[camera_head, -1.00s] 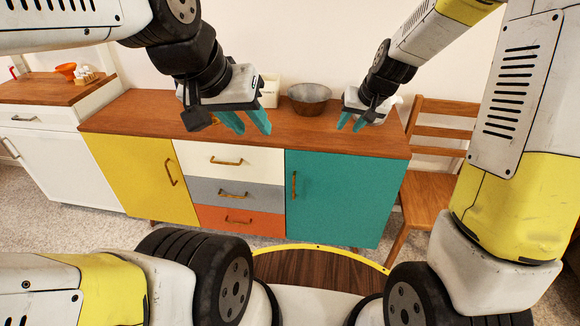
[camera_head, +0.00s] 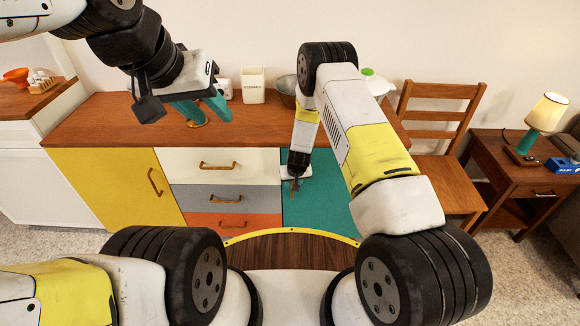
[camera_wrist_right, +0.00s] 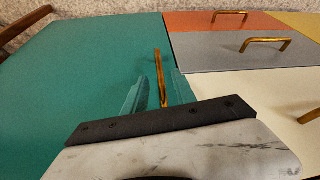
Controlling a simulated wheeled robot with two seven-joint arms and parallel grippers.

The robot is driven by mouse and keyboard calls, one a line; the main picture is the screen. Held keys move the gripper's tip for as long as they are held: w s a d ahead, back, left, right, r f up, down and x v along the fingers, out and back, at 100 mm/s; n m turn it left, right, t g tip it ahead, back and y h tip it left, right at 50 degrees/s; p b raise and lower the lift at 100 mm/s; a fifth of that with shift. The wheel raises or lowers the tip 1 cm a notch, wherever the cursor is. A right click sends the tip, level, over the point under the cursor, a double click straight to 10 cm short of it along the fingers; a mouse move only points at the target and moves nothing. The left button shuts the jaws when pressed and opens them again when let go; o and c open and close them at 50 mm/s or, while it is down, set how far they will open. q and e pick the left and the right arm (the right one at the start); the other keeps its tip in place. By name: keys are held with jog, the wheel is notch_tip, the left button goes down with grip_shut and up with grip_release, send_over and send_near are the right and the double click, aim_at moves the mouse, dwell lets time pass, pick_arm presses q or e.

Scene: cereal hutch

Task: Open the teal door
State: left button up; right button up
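The teal door (camera_head: 325,204) is the right front of the low cabinet and looks closed; my right arm hides part of it. It fills the left of the right wrist view (camera_wrist_right: 80,75). Its upright brass handle (camera_wrist_right: 159,70) stands near the edge beside the drawers. My right gripper (camera_wrist_right: 161,88) is open at the door, with one teal finger on each side of the handle and a gap showing. In the head view my right gripper (camera_head: 295,186) is small and partly hidden. My left gripper (camera_head: 207,119) is open and empty above the cabinet top.
White, grey and orange drawers (camera_head: 224,197) and a yellow door (camera_head: 115,185) lie left of the teal door. A metal bowl (camera_head: 287,88) and white canister (camera_head: 253,86) stand on the cabinet top (camera_head: 100,122). A wooden chair (camera_head: 440,150) stands close on the right.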

send_over(292, 197)
jog(key=f, duration=0.5)
jog(key=shift+w+f, duration=0.25)
jog(key=shift+f, duration=0.05)
grip_shut()
dwell(1.0)
